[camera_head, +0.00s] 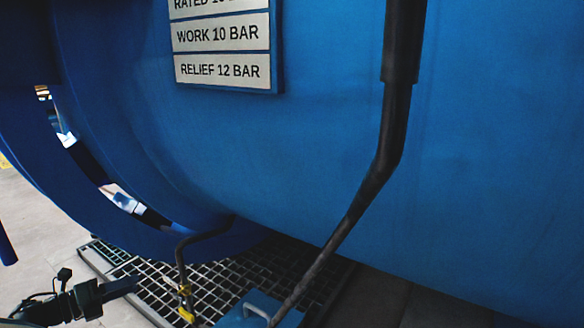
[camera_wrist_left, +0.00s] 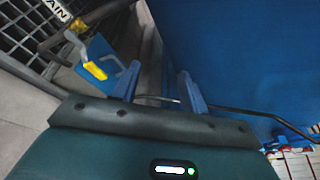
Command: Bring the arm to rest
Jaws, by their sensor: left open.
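My left gripper (camera_head: 118,288) shows at the lower left of the head view, dark and apart from the vessel. In the left wrist view my left gripper's (camera_wrist_left: 159,72) two fingers stand apart with nothing held between them. The large blue autoclave vessel (camera_head: 320,140) fills most of the head view. It also fills the upper right of the wrist view (camera_wrist_left: 230,60). My right gripper is in neither view.
A yellow-handled valve (camera_head: 185,298) on a dark pipe stands over a floor grating (camera_head: 150,283). A blue box (camera_head: 262,308) sits beside it below a thick dark pipe (camera_head: 375,180). A rating plate (camera_head: 222,50) is on the vessel. Pale floor (camera_head: 35,225) is clear at left.

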